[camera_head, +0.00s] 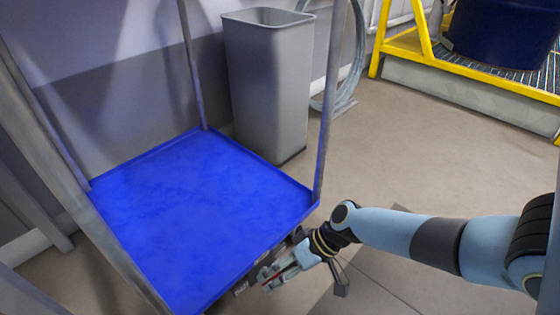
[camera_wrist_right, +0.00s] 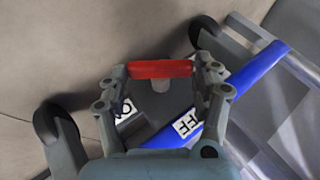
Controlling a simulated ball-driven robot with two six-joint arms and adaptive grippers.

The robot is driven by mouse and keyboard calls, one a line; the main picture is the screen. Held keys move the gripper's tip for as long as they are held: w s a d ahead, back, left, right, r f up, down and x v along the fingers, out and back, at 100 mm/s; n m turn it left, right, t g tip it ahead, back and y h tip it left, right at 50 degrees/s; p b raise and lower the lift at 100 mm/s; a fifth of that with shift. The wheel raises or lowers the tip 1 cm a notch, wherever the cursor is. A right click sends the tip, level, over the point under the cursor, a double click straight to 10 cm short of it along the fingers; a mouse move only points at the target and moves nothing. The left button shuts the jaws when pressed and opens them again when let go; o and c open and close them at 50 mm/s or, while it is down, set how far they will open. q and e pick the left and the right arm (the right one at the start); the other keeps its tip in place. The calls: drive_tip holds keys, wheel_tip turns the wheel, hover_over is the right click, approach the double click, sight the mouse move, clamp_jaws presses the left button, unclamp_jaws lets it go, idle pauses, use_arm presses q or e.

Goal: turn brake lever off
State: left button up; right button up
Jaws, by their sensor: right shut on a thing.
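The brake lever has a red bar-shaped handle (camera_wrist_right: 160,69), seen in the right wrist view low beside the blue cart. My right gripper (camera_wrist_right: 165,72) has a finger at each end of the red bar and is shut on it. In the head view my right gripper (camera_head: 272,278) is at the cart's near right edge, and only a sliver of red shows between its fingers. White labels with black letters (camera_wrist_right: 186,123) lie by the lever, partly hidden by the fingers. My left gripper is not in view.
The cart has a blue, empty shelf (camera_head: 190,205) and grey posts. Black wheels (camera_wrist_right: 203,32) show beneath it in the wrist view. A grey bin (camera_head: 268,85) stands behind the cart. A yellow frame (camera_head: 400,45) with a dark blue drum (camera_head: 500,35) is at the back right. The floor between is clear.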

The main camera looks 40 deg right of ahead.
drive_tip(key=shift+s+f, duration=0.1)
drive_tip(key=o, duration=1.2)
drive_tip(key=v, duration=1.2)
